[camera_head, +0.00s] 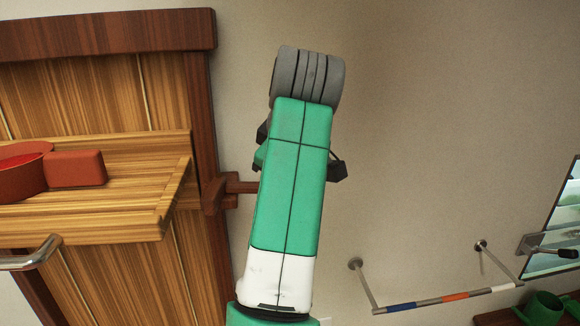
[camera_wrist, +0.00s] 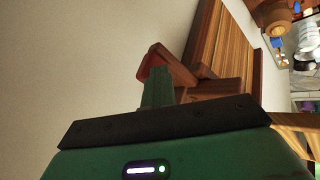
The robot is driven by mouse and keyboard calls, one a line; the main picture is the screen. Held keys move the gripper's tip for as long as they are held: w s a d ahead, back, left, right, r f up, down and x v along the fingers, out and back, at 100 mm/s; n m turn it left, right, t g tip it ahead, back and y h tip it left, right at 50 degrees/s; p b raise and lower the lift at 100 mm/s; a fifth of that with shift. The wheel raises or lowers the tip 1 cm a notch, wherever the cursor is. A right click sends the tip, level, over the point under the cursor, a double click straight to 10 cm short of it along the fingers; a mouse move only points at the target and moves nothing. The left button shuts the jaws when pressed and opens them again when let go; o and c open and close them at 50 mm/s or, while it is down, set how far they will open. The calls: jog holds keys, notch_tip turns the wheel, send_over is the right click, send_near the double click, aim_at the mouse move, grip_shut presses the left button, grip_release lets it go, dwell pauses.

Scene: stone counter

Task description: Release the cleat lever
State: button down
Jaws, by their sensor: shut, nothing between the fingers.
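A reddish-brown wooden cleat lever (camera_head: 240,187) juts out to the right from the edge of the wooden panel's frame in the head view. Its right end is hidden behind my arm. In the wrist view, reddish-brown angled wooden pieces (camera_wrist: 172,66), which look like the cleat, stand just beyond my fingers. My gripper (camera_wrist: 157,86) is shut and empty, its green fingers together in front of these pieces. I cannot tell whether the fingertips touch the wood. In the head view my gripper is mostly hidden behind my arm.
A wooden shelf (camera_head: 120,215) holding red objects (camera_head: 76,168) sticks out at the left. A metal handle (camera_head: 32,258) is below it. A striped wall bar (camera_head: 455,296) is at the lower right. The beige wall (camera_head: 440,120) right of my arm is bare.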

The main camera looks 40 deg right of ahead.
jog(key=shift+w+d+f, duration=0.1)
jog(key=shift+d+f, duration=0.05)
jog(key=shift+f, duration=0.15)
jog(key=shift+r, duration=0.1)
jog(key=s+r, duration=0.6)
jog(key=r, duration=0.2)
jog(key=shift+a+r, duration=0.15)
jog(key=shift+a, duration=0.1)
jog(key=shift+s, duration=0.1)
